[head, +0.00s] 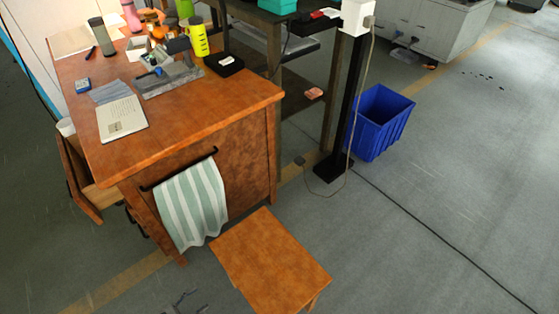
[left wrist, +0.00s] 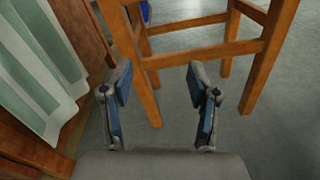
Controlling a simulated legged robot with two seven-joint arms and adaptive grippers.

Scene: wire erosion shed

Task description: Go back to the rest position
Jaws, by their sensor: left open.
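My left gripper (left wrist: 163,84) shows in the left wrist view with its two blue-padded fingers apart and nothing between them. In the head view only its dark fingertips (head: 187,301) show at the bottom edge, over the floor left of the wooden stool (head: 270,262). In the left wrist view the stool's legs (left wrist: 262,62) stand beyond the fingers. A green and white striped towel (head: 193,203) hangs from the bar on the desk's side; it also shows at the left of the left wrist view (left wrist: 38,62). My right gripper is not in view.
The wooden desk (head: 230,106) carries a white booklet (head: 121,118), bottles and a grey fixture (head: 168,80). A drawer (head: 85,188) sticks out at its left. A blue bin (head: 377,122) stands beside a black post (head: 344,110).

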